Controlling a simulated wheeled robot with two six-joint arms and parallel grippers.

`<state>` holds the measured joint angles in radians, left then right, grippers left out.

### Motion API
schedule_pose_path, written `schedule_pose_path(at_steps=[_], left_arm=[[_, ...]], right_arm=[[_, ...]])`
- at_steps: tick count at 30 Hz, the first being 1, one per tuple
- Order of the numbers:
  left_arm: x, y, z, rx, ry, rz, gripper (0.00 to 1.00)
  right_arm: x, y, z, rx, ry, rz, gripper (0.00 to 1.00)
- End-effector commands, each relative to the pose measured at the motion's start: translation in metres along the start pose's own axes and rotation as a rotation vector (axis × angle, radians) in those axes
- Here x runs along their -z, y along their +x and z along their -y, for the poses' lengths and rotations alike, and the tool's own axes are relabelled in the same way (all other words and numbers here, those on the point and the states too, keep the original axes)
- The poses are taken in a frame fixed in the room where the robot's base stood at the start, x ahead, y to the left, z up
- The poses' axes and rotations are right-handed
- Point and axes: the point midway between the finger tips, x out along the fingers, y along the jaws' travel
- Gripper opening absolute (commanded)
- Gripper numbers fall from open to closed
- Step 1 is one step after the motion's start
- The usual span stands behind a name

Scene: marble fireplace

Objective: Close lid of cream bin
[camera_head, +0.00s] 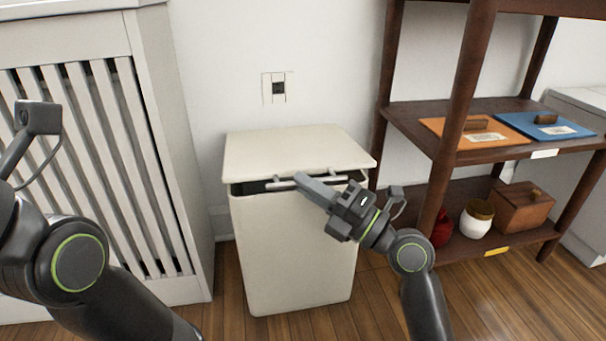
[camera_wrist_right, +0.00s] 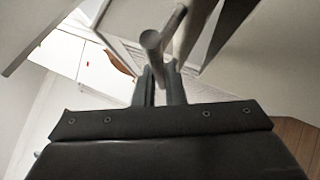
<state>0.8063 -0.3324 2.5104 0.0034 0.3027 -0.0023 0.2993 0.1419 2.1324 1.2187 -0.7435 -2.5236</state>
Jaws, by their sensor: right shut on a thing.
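The cream bin (camera_head: 296,250) stands on the wood floor against the wall. Its lid (camera_head: 290,150) is nearly down, with a dark gap showing along the front between lid and body. A pale bar handle (camera_head: 333,178) runs along the front of the lid. My right gripper (camera_head: 303,183) is at this handle, shut on it; the wrist view shows the fingers (camera_wrist_right: 160,85) around the bar (camera_wrist_right: 152,42). The gripper covers part of the handle and gap. My left arm shows at the left edge; its fingertips are out of view.
A slatted cream radiator cover (camera_head: 100,150) stands to the left of the bin. A dark wood shelf (camera_head: 430,125) stands close on the right, holding orange and blue boards, a white jar (camera_head: 476,220) and a wooden box (camera_head: 521,207). A wall switch (camera_head: 278,88) is above the bin.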

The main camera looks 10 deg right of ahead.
Motion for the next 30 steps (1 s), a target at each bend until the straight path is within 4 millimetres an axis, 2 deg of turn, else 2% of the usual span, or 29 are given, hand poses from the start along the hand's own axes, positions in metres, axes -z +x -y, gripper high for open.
schedule_pose_path(at_steps=[1,6,20,21,26,30], left_arm=[[0.0003,-0.0002,-0.0001,0.000,-0.001,-0.001,0.72],[0.0008,0.0004,-0.0007,-0.001,-0.003,-0.004,0.72],[0.0010,0.0012,-0.0012,-0.002,-0.004,-0.007,0.72],[0.0010,0.0012,-0.0012,-0.002,-0.004,-0.007,0.72],[0.0009,0.0012,-0.0012,-0.002,-0.004,-0.007,0.72],[0.0009,0.0012,-0.0012,-0.002,-0.004,-0.007,0.72]], right_arm=[[-0.0028,-0.0015,0.0096,0.016,0.001,0.007,0.00],[-0.0032,-0.0044,0.0148,0.014,0.000,0.006,0.00],[-0.0035,-0.0049,0.0158,0.011,0.001,0.007,0.00],[-0.0035,-0.0049,0.0157,0.010,0.002,0.007,0.12],[-0.0029,-0.0049,0.0145,0.008,0.002,0.005,0.33],[-0.0025,-0.0049,0.0136,0.006,0.002,0.003,0.33]])
